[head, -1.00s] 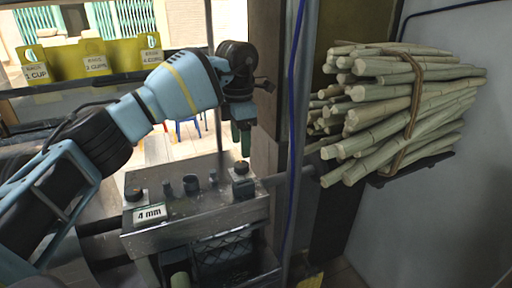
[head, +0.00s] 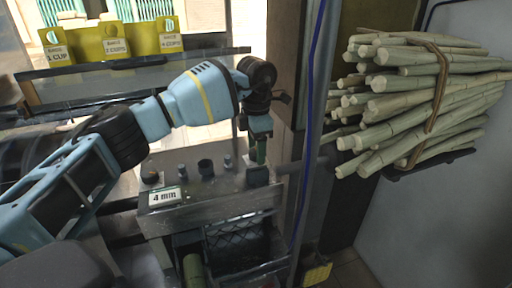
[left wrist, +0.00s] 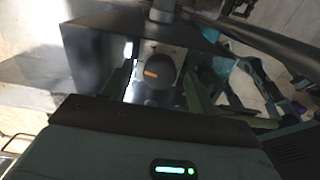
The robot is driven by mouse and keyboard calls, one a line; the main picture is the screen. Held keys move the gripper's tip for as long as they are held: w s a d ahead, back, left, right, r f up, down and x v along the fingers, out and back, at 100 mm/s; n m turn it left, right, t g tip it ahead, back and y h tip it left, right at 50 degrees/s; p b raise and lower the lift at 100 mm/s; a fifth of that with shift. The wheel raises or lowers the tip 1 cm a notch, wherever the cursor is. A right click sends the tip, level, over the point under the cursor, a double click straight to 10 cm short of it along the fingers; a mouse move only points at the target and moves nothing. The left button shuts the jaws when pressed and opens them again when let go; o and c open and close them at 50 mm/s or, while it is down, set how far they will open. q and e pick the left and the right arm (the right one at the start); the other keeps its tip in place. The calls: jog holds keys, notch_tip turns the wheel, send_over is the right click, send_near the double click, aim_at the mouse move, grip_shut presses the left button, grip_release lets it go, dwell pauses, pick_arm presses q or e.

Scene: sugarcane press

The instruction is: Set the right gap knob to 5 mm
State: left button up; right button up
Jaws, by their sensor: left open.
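The press panel (head: 222,190) carries a label reading "4 mm" (head: 167,196) at its left. The right gap knob (head: 257,177) is a dark round knob at the panel's right end. In the left wrist view the knob (left wrist: 156,72) shows an orange mark. My left gripper (head: 259,155) points down just over the right knob in the head view. Its green fingers (left wrist: 157,88) are open, one on each side of the knob in the wrist view. Whether they touch it I cannot tell. My right gripper is not in view.
Another knob (head: 150,176) and several small dark fittings stand along the panel, left of the gripper. A strapped bundle of cane (head: 420,100) sits on a shelf at the right. A post and blue cable (head: 311,110) rise close right of the gripper. Yellow bins (head: 115,42) stand behind.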

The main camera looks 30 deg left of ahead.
pick_arm(q)
jog(key=shift+f, duration=0.2)
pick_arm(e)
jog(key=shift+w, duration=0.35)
pick_arm(q)
jog(key=shift+c, duration=0.2)
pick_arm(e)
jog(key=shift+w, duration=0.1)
pick_arm(q)
jog(key=c, duration=1)
jog(key=shift+o, duration=0.2)
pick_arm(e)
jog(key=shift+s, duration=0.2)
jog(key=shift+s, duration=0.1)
